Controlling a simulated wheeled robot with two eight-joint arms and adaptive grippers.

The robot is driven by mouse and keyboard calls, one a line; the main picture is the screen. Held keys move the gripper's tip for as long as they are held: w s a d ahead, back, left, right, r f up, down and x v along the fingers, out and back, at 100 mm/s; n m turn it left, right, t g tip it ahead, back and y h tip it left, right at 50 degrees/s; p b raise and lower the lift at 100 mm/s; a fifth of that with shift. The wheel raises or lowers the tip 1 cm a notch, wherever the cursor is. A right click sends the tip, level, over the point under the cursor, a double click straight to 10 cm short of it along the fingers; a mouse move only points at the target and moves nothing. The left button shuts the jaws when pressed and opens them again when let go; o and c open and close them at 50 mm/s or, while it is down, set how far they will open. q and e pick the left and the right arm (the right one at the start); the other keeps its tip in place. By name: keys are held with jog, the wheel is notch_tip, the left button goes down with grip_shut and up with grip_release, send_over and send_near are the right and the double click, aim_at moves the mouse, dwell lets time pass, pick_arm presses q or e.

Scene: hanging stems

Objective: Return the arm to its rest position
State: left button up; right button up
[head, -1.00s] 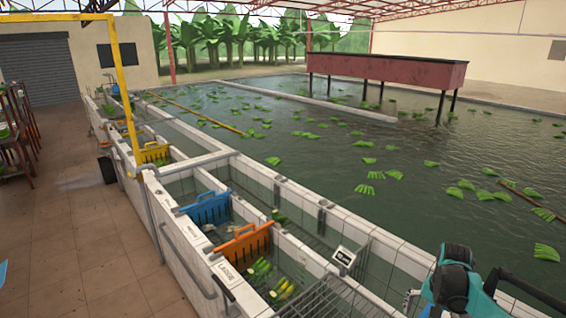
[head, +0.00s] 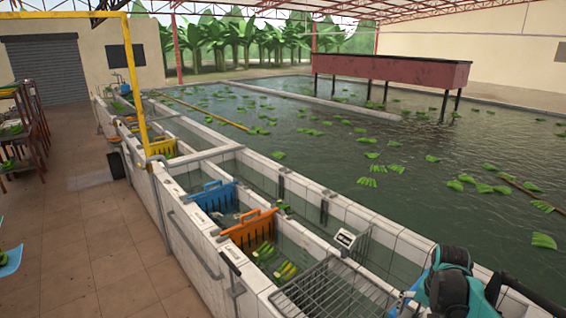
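My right arm shows at the lower right of the head view as teal and black links beside the white tiled trough wall (head: 410,241). Its gripper cannot be made out clearly; only a small grey part shows at the bottom edge, left of the teal links. My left arm and gripper are not in view. I see nothing held.
Long tiled troughs hold a blue divider (head: 212,198), an orange divider (head: 248,229) and bananas (head: 286,270). A wire rack (head: 325,292) lies over the near trough end. A pond with floating green banana clusters (head: 543,241) fills the right. The floor (head: 75,235) at left is mostly clear.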

jog(key=s+a+f+n+t+b, duration=0.3)
jog(key=s+a+f+b, duration=0.4)
jog(key=a+f+b, duration=0.3)
jog(key=s+a+f+n+t+b, duration=0.3)
jog(key=s+a+f+n+b, duration=0.2)
jog(key=a+f+b, duration=0.5)
notch_tip(320, 180, down, 6)
jog(key=s+b, duration=0.2)
jog(key=b, duration=0.8)
jog(key=shift+s+a+f+n, duration=0.25)
jog(key=shift+s+n, duration=0.15)
